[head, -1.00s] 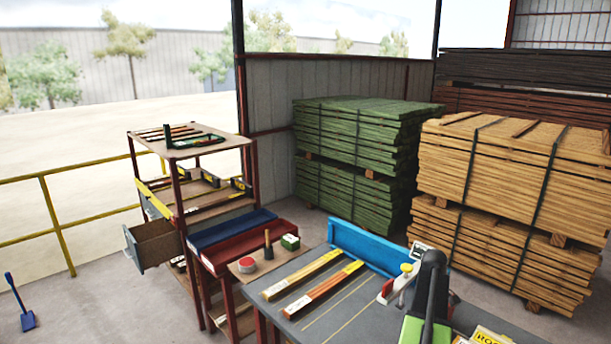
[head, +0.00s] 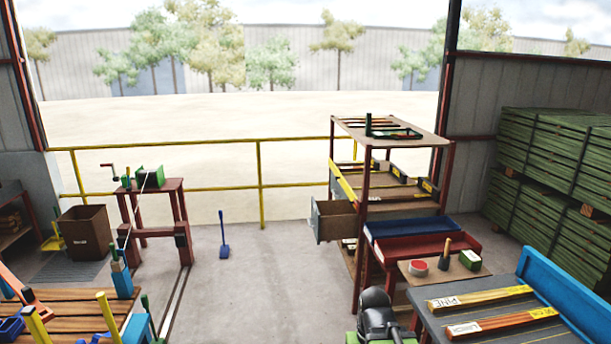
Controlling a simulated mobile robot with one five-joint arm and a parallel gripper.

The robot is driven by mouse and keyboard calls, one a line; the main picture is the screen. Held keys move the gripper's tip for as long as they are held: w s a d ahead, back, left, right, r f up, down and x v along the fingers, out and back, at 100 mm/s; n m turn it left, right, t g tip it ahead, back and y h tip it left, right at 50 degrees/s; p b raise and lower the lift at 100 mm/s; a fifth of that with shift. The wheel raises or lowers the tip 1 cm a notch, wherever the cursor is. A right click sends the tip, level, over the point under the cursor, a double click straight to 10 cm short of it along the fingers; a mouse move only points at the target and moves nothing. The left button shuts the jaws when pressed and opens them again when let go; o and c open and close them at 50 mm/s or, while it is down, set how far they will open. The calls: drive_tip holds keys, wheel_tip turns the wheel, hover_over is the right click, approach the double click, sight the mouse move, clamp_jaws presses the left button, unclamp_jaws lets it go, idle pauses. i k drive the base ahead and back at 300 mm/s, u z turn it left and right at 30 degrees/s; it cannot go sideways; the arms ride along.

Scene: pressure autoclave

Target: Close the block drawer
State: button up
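The block drawer (head: 335,222) stands pulled out from the left side of the tall red-framed rack (head: 357,240), at about mid-height. It has a grey front panel and brown wooden walls. Its inside is too small to make out at this distance. A black and green part of my own arm (head: 378,318) shows at the bottom edge, much nearer to me than the rack and well apart from the drawer. I cannot make out any gripper fingers in the head view.
A grey worktable (head: 480,318) with timber strips stands at the lower right. A slatted bench (head: 75,318) with tools is at the lower left. Open floor (head: 255,290) lies between them. A yellow railing (head: 225,188) runs behind, with a blue shovel (head: 223,240) near it.

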sight(335, 219)
drive_tip(key=u, duration=0.05)
drive_tip(key=k, duration=0.65)
drive_tip(key=u, duration=0.5)
drive_tip(key=i, duration=0.9)
drive_tip(key=u, duration=0.5)
drive_tip(key=i, duration=1.1)
drive_tip(key=z, duration=0.7)
drive_tip(key=i, duration=0.8)
drive_tip(key=z, duration=2.1)
drive_tip(key=i, duration=0.9)
drive_tip(key=u, duration=0.3)
